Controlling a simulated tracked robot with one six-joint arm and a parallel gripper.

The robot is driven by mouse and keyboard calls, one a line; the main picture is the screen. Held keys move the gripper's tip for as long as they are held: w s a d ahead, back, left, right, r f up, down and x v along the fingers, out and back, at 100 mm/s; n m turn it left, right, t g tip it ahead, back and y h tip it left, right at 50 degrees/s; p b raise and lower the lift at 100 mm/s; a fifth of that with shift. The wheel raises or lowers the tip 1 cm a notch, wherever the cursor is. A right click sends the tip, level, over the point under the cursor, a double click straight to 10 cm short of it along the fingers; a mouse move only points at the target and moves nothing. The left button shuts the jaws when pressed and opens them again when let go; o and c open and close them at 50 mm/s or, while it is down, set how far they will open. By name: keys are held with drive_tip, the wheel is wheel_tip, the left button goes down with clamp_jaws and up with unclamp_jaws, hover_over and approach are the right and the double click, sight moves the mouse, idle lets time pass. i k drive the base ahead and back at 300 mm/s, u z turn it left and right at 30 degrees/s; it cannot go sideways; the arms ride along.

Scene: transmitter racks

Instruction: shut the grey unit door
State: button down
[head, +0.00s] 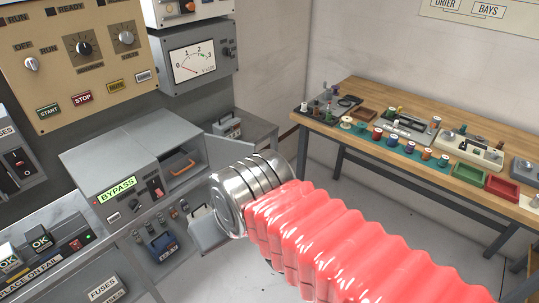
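The grey unit (122,150) marked BYPASS stands on the bench at left centre. Its compartment is open at the right of its front, with an orange-handled item (181,168) inside. The grey door (228,152) appears to stand open, swung out to the right from the compartment's right edge. Its lower right part is hidden behind the metal end of my arm. My red-sleeved arm reaches in from the lower right and its metal end is in front of the door in the picture. I cannot tell whether they touch. My gripper's fingers do not show.
A grey box with a handle (227,127) stands behind the door. Another handled grey piece (206,229) is lower, left of my arm. A wooden workbench (471,134) with spools and trays stands at right. Control panels (72,57) fill the upper left. Bare floor shows between.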

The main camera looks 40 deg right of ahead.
sight(222, 153)
drive_tip(key=k, duration=0.55)
drive_tip(key=z, duration=0.4)
drive_tip(key=i, duration=2)
drive_tip(key=u, duration=0.15)
